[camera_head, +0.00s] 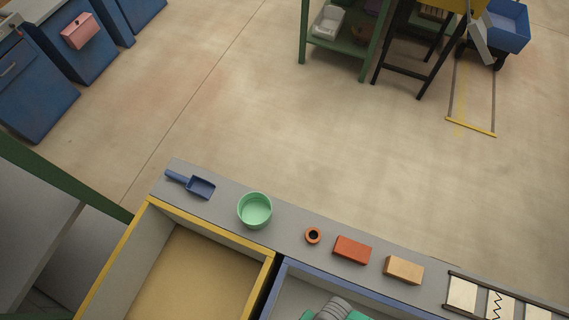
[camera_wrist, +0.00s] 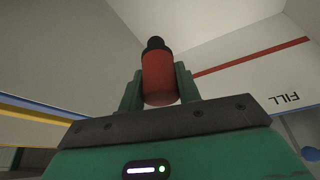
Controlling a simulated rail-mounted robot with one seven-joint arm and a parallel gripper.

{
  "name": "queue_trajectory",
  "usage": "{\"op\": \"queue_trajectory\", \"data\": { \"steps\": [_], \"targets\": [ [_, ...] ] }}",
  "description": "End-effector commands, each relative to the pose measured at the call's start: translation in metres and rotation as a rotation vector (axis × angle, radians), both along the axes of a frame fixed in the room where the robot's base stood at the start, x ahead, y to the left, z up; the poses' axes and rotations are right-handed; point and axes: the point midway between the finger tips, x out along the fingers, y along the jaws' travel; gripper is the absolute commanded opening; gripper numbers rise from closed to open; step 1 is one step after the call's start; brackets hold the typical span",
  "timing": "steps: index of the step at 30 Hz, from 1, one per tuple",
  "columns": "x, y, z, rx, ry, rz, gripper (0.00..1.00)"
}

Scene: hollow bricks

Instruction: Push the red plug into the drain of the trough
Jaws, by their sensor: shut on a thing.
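The red plug (camera_wrist: 159,78) shows in the wrist view, a red cylinder with a black narrower end pointing away from my gripper. My gripper (camera_wrist: 159,92) is shut on it, with one green finger on each side. The trough's pale inner walls (camera_wrist: 225,45) surround the view, with a red line and the word FILL upside down at the right. In the head view the blue-rimmed trough (camera_head: 320,281) is at the bottom edge, and part of my arm shows over it. The drain does not show in either view, and the plug is hidden in the head view.
A yellow-rimmed bin (camera_head: 110,262) stands left of the trough. The floor beyond is open.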

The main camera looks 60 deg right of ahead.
Motion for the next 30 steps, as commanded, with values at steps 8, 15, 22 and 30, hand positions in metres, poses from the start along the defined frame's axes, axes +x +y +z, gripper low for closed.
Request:
{"op": "queue_trajectory", "data": {
  "steps": [8, 15, 22, 30],
  "targets": [
    [0.000, 0.000, -0.020, 0.000, -0.001, 0.000, 0.15],
    [0.000, 0.000, -0.034, 0.000, -0.001, 0.000, 0.15],
    [0.000, 0.000, -0.048, 0.000, 0.000, 0.000, 0.15],
    [0.000, 0.000, -0.064, 0.000, 0.000, 0.000, 0.15]
  ]
}}
